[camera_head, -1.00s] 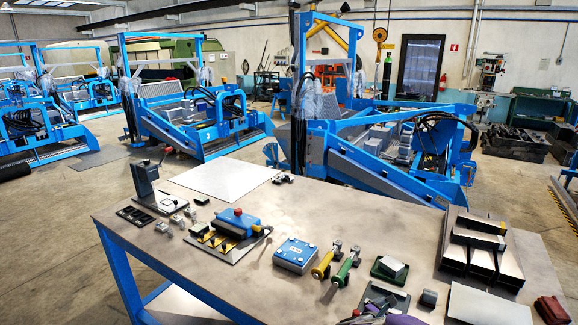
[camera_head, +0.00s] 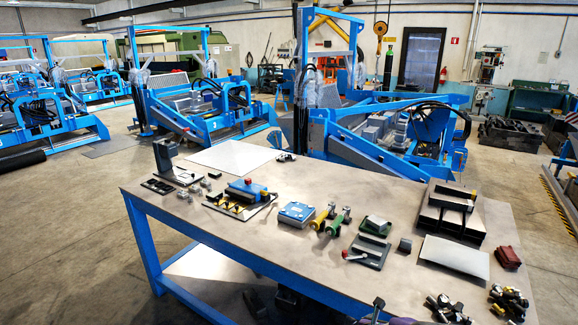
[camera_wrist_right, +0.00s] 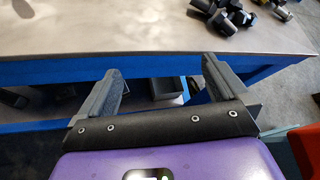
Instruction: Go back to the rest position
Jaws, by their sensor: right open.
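My right gripper (camera_wrist_right: 160,82) is open and empty in the right wrist view. Its two grey fingers stand wide apart, in front of the table's blue front edge and below the tabletop in the picture. In the head view only a small purple and dark piece of mine shows at the bottom edge, right of centre. My left gripper is not in view. The worktable (camera_head: 320,225) carries a blue fixture with a red knob (camera_head: 247,190), a blue box (camera_head: 296,214), yellow- and green-handled tools and a stack of dark frames (camera_head: 450,213).
Loose dark and brass fittings (camera_head: 508,301) lie near the table's front right; some show in the wrist view (camera_wrist_right: 228,15). A flat grey plate (camera_head: 455,256) and dark red block (camera_head: 508,258) lie nearby. Blue machines (camera_head: 385,135) stand behind the table.

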